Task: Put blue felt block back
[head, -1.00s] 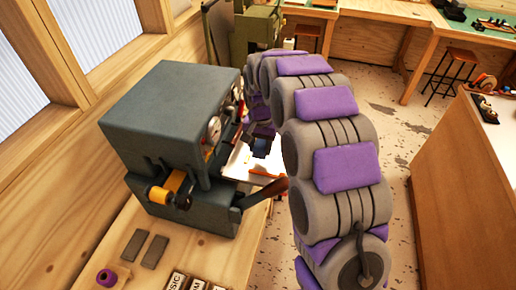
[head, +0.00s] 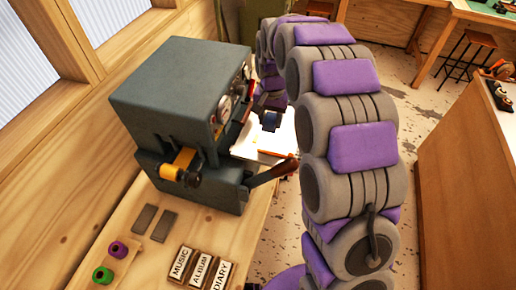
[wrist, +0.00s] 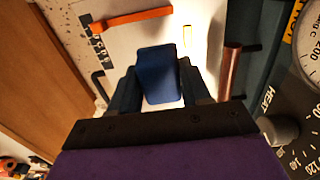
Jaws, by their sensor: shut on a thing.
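The blue felt block (wrist: 158,75) is between the two dark fingers of my gripper (wrist: 160,90) in the wrist view. The fingers are shut on it. In the head view my gripper (head: 268,108) hangs right of the grey-green press, and the block (head: 270,122) shows as a small blue patch below it. A white surface (head: 283,134) lies beneath the block. Whether the block touches it I cannot tell.
The press (head: 180,85) has dials, a yellow foil roll (head: 178,163) and a brown handle (head: 273,172). An orange strip (wrist: 132,20) lies near the block. Purple (head: 118,249) and green (head: 103,275) rolls, grey bars (head: 145,219) and labelled blocks (head: 200,268) occupy the bench front.

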